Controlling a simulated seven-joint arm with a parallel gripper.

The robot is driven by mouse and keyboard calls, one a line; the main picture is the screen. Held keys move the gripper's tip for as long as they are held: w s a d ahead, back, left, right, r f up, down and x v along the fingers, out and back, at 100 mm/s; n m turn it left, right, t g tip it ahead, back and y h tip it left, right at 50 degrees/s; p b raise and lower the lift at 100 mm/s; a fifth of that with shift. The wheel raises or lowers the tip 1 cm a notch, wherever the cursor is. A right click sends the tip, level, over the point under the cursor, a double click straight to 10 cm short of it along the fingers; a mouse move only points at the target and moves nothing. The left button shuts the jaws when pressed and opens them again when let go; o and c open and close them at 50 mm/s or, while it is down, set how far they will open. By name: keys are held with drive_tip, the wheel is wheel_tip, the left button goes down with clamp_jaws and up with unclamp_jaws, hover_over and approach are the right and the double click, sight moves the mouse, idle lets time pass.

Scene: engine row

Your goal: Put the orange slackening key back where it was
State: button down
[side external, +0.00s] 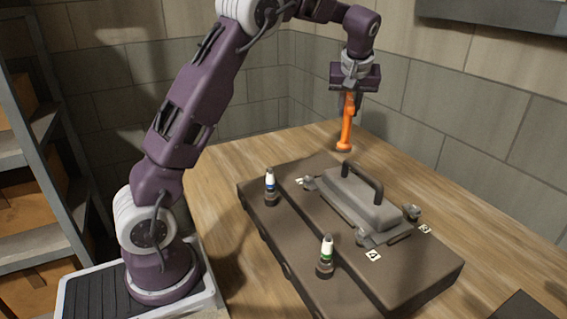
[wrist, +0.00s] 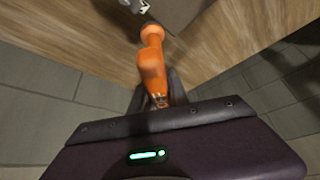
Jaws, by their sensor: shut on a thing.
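The orange slackening key (side external: 346,130) hangs upright below my gripper (side external: 349,97), in the air above the far part of the wooden table. My gripper is shut on its upper end. In the wrist view the orange key (wrist: 152,62) extends away from my gripper (wrist: 160,98), with its round end over the table. The key's lower end is clear of the table and of the brown engine block (side external: 305,250). The exact grip on the key is partly hidden by the fingers.
A grey cover with a dark handle (side external: 365,180) sits on the block, with clamps at its corners. A blue-banded bottle-like piece (side external: 270,187) and a green-banded one (side external: 326,257) stand upright on the block. Walls rise behind. The table's far left part (side external: 215,172) is bare.

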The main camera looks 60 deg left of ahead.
drive_tip(key=s+a+f+n+g+y, duration=0.15)
drive_tip(key=s+a+n, duration=0.25)
drive_tip(key=a, duration=0.7)
drive_tip(key=s+a+f+n+g, duration=0.2)
drive_tip(key=s+a+n, duration=0.15)
drive_tip(key=a, duration=0.65)
wheel_tip(320, 180, down, 10)
drive_tip(key=shift+s+a+r, duration=0.15)
drive_tip(key=shift+a, duration=0.1)
drive_tip(key=c, duration=1.3)
unclamp_jaws()
drive_tip(key=shift+o, duration=0.2)
